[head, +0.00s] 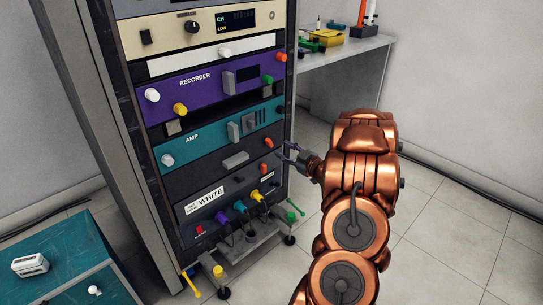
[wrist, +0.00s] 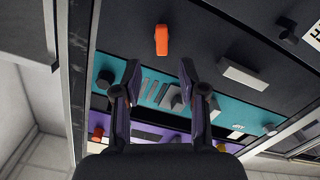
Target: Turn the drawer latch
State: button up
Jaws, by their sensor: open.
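An orange latch (head: 267,142) sits at the right end of the dark grey drawer (head: 205,171) below the teal AMP unit. In the wrist view the orange latch (wrist: 162,40) stands upright in the picture, ahead of and centred between my fingertips. My gripper (head: 289,153) is just right of the latch in the head view, beside the rack's right edge. In the wrist view my gripper (wrist: 160,72) is open with nothing between its fingers, apart from the latch. The drawer's grey handle (wrist: 242,73) is right of the fingers there.
The teal AMP unit (head: 215,134) and purple RECORDER unit (head: 205,86) are above the drawer, with projecting knobs and handles. The WHITE panel (head: 230,190) with plugged cables is below. A side table (head: 345,52) stands behind right. Floor right of my arm is clear.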

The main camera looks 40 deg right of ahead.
aim_at(271, 144)
jog(key=shift+w+d+f+b, duration=0.15)
jog(key=shift+w+b, duration=0.5)
jog(key=shift+w, duration=1.15)
jog(key=shift+w+a+f+b, duration=0.15)
jog(key=shift+w+b, duration=0.5)
jog(key=shift+w, duration=1.1)
jog(key=shift+d, duration=0.1)
jog(key=shift+c, duration=0.4)
grip_shut()
